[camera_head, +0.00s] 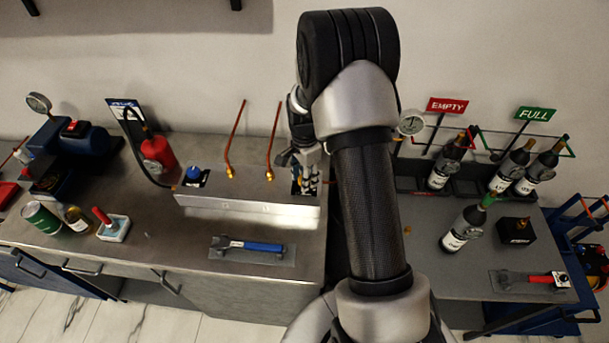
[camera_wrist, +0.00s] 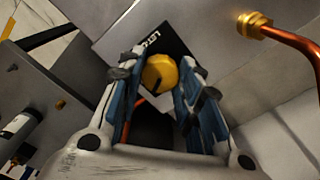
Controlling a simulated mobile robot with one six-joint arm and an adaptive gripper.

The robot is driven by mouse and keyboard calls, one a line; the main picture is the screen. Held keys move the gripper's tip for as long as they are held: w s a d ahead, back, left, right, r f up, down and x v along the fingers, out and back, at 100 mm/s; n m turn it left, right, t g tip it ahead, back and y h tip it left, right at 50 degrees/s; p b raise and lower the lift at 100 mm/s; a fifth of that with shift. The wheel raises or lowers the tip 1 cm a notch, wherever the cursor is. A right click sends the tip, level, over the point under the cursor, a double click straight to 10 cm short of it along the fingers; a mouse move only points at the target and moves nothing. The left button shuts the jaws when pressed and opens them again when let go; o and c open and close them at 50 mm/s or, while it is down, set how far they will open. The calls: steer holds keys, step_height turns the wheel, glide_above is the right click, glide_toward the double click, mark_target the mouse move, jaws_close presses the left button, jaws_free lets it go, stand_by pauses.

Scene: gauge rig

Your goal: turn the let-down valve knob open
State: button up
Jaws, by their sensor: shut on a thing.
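The let-down valve knob (camera_wrist: 159,72) is round and yellow with a dark pointer mark, seen in the wrist view. It sits on a dark plate (camera_wrist: 176,45) whose lettering is partly hidden and starts like "LET". My gripper (camera_wrist: 160,82) has one blue-padded finger on each side of the knob and is shut on it. In the head view my gripper (camera_head: 308,176) is at the right end of the steel manifold box (camera_head: 250,212), and the arm and fingers largely hide the knob there.
Two copper pipes (camera_head: 236,135) rise from the box left of my gripper. A blue knob (camera_head: 193,172) and a red cylinder (camera_head: 158,155) stand at its left end. A blue-handled wrench (camera_head: 250,246) lies in front. Bottles (camera_head: 464,228) stand on the right-hand cart.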

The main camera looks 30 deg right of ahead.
steer(key=n, duration=0.6)
steer(key=shift+n, duration=0.3)
steer(key=n, duration=0.5)
steer(key=shift+n+p, duration=0.3)
steer(key=shift+n, duration=0.1)
steer(key=o, duration=1.1)
step_height(320, 180, up, 12)
stand_by(0.4)
